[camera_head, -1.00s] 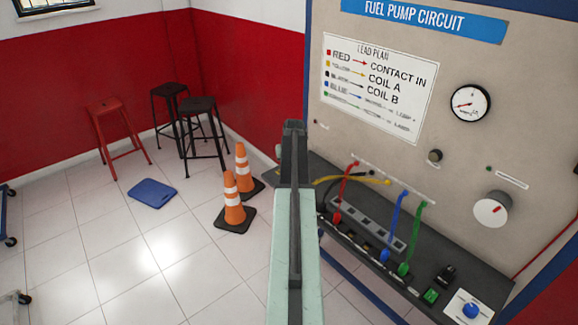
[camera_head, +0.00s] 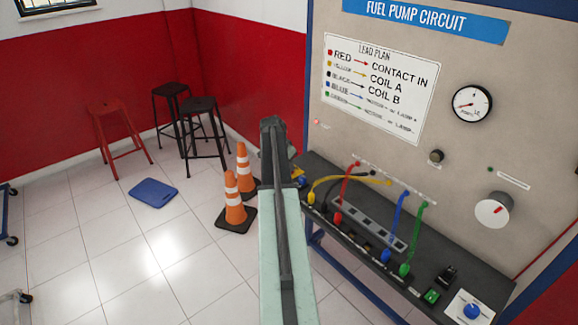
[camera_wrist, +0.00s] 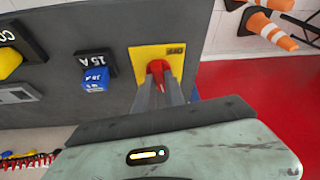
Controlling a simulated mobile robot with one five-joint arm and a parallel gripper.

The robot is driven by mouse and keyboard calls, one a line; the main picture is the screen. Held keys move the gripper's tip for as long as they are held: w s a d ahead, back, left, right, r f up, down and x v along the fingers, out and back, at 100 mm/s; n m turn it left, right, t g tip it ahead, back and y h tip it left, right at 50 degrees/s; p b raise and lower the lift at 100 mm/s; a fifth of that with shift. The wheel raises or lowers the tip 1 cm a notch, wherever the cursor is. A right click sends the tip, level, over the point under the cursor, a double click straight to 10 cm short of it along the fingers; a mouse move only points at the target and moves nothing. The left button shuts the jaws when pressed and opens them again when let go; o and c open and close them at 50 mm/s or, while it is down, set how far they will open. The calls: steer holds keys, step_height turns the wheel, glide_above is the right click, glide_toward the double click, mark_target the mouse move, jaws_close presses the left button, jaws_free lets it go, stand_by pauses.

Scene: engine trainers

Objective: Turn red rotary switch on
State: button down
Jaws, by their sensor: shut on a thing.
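The red rotary switch (camera_wrist: 157,68) sits on a yellow plate (camera_wrist: 138,54) in the wrist view. My gripper (camera_wrist: 163,84) reaches onto it, one finger on each side of the red knob, shut on it. In the head view, my arm (camera_head: 285,240) hides the red knob; a bit of yellow (camera_head: 298,176) shows just right of the arm's far end.
A blue 15 A block (camera_wrist: 96,79) lies left of the switch. Yellow, red, blue and green leads (camera_head: 417,235) plug into the bench (camera_head: 460,262). Orange cones (camera_head: 234,200) stand on the floor.

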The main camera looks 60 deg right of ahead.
steer(key=shift+w+m+g, duration=0.1)
steer(key=shift+m+g, duration=0.3)
steer(key=shift+m, duration=0.6)
steer(key=c, duration=1.4)
jaws_free()
steer(key=s+p+v, duration=0.1)
steer(key=p+v, duration=0.6)
steer(key=shift+w+r, duration=0.4)
steer(key=shift+w, duration=0.15)
